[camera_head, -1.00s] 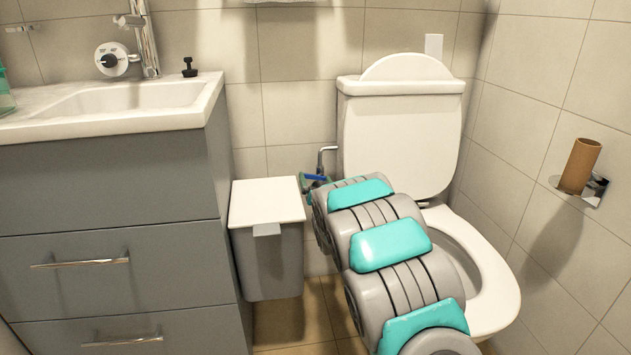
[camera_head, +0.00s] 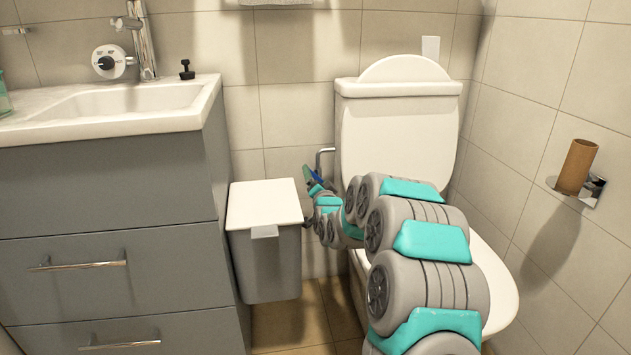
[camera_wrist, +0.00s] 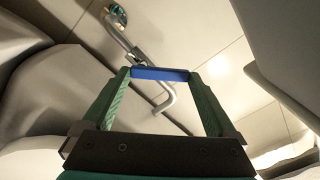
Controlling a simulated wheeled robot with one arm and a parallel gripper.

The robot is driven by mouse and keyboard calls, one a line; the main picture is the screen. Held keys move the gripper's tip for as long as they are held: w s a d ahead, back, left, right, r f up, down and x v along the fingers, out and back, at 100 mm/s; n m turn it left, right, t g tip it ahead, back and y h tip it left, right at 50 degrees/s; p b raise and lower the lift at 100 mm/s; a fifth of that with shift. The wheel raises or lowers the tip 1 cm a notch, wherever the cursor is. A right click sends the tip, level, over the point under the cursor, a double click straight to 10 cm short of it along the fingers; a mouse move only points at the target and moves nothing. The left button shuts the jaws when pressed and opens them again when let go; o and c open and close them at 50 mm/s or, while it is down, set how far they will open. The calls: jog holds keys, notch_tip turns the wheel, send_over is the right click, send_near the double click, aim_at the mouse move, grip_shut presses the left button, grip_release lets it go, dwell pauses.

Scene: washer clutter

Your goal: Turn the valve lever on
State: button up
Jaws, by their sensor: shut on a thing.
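The blue valve lever (camera_wrist: 160,73) shows in the wrist view as a short bar spanning the gap between my two green fingertips. My gripper (camera_wrist: 159,76) is shut on it, with a fingertip at each end. In the head view the lever (camera_head: 316,174) is a small blue strip beside the toilet tank's left edge, with my gripper (camera_head: 309,176) around it. My arm and wrist hide most of the valve there. A bent metal pipe (camera_wrist: 133,47) runs behind the lever to a wall fitting (camera_wrist: 117,17) in the wrist view.
The toilet (camera_head: 397,130) stands close to my arm, its bowl partly hidden by it. A grey bin with a white lid (camera_head: 262,204) is just left of the gripper. A grey sink cabinet (camera_head: 110,200) fills the left side. A cardboard roll (camera_head: 578,166) is on the right wall.

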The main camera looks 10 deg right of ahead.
dwell(0.3)
jog(key=o, duration=1)
jog(key=shift+s, duration=0.15)
jog(key=s, duration=0.7)
jog(key=shift+s, duration=0.3)
jog(key=shift+c, duration=0.2)
